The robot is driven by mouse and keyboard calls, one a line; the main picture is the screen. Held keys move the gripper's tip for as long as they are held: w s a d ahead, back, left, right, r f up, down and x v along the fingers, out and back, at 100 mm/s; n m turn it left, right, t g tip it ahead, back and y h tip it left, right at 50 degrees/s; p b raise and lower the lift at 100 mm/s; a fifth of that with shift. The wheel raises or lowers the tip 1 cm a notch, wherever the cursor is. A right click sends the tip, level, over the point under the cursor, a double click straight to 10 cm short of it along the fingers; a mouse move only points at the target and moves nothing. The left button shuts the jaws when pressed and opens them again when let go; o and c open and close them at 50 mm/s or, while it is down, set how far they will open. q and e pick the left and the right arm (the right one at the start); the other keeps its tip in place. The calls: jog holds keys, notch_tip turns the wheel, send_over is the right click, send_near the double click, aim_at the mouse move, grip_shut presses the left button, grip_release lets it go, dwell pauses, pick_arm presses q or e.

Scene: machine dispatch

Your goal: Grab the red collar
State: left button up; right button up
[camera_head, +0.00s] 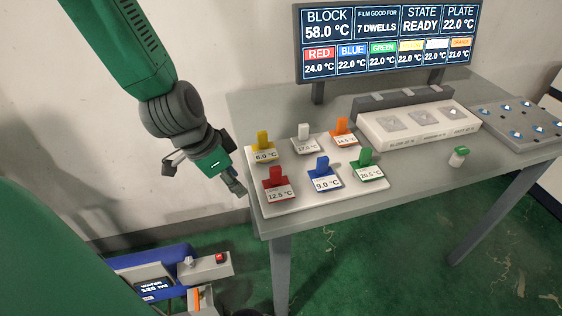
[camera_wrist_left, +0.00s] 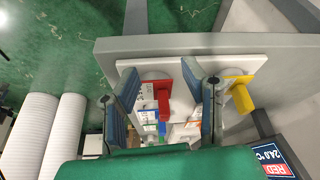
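The red collar (camera_head: 275,174) stands upright on a red base with a "12.5 °C" label, at the front left of a white tray (camera_head: 300,206) on the table. My left gripper (camera_head: 204,179) is open and empty, left of the tray and apart from the collar. In the left wrist view the red collar (camera_wrist_left: 164,97) shows between the two spread fingers of the left gripper (camera_wrist_left: 170,78), beyond them. My right gripper is not in view.
Yellow (camera_head: 262,140), blue (camera_head: 322,168), white, orange and green collars share the tray. A white block unit (camera_head: 418,124), a grey plate (camera_head: 515,125) and a small green-topped vial (camera_head: 458,156) stand to the right. A display (camera_head: 388,42) stands behind.

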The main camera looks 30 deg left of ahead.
aim_at(272, 167)
pick_arm(q)
notch_tip(272, 167, up, 11)
jog(key=w+m+t+h+p, duration=0.1)
jog(key=w+m+h+p, duration=0.1)
jog(key=p, duration=0.1)
jog(key=shift+m, duration=0.3)
jog(key=x, duration=0.3)
jog(key=d+b+x, duration=0.1)
jog(key=x, duration=0.3)
jog(key=shift+w+d, duration=0.15)
jog(key=shift+w, duration=0.05)
jog(key=shift+w+d+f, duration=0.2)
jog(key=shift+d+f, duration=0.1)
jog(key=shift+f, duration=0.15)
jog(key=shift+w+a+f, duration=0.1)
jog(key=shift+a+f, duration=0.15)
jog(key=shift+f, duration=0.25)
jog(key=x, duration=0.4)
jog(key=shift+a+f+b, duration=0.1)
jog(key=shift+a+b, duration=0.2)
jog(key=shift+b, duration=0.05)
jog(key=shift+w+d, duration=0.1)
jog(key=shift+d, duration=0.5)
grip_shut()
jog(key=shift+a, duration=0.4)
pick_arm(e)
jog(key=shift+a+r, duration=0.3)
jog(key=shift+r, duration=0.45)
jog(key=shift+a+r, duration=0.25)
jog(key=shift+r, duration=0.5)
